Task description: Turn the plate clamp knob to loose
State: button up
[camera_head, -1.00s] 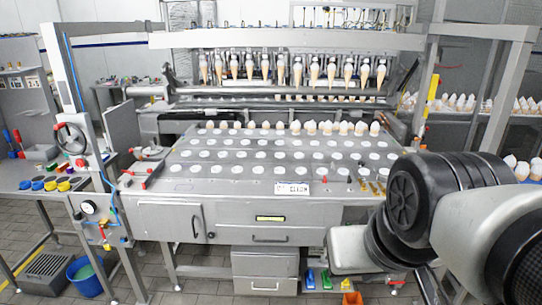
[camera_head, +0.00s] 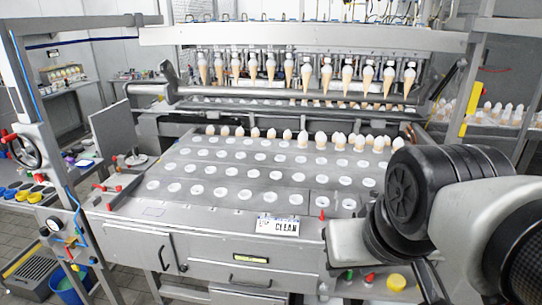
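The cone machine's perforated plate (camera_head: 200,208) fills the middle of the view, with white-rimmed holes and a row of cones along its back. Small red-topped parts stand at its edges, one at the front right (camera_head: 322,215) and one at the left (camera_head: 118,188). A small black knob (camera_head: 183,268) is on the front panel. I cannot tell which part is the plate clamp knob, nor its setting. My arm comes in from the right and covers the plate's right front corner. My gripper is not visible.
A yellow round part (camera_head: 396,282) is below my arm. A handwheel (camera_head: 22,150) and a gauge (camera_head: 54,223) are on the left frame. A blue bucket (camera_head: 70,288) stands on the floor at left.

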aim_at(374, 194)
jog(key=i+l+u, duration=0.15)
jog(key=l, duration=0.45)
jog(key=l+u, duration=0.15)
jog(key=l, duration=0.45)
jog(key=k+l+u, duration=0.15)
jog(key=k+l, duration=0.2)
jog(key=l, duration=0.15)
jog(key=k+l+u, duration=0.2)
jog(key=k+l, duration=0.15)
jog(key=i+l+z, duration=0.15)
jog(key=i, duration=0.3)
jog(key=i+l+z, duration=0.1)
jog(key=i+l, duration=0.25)
jog(key=i, duration=0.15)
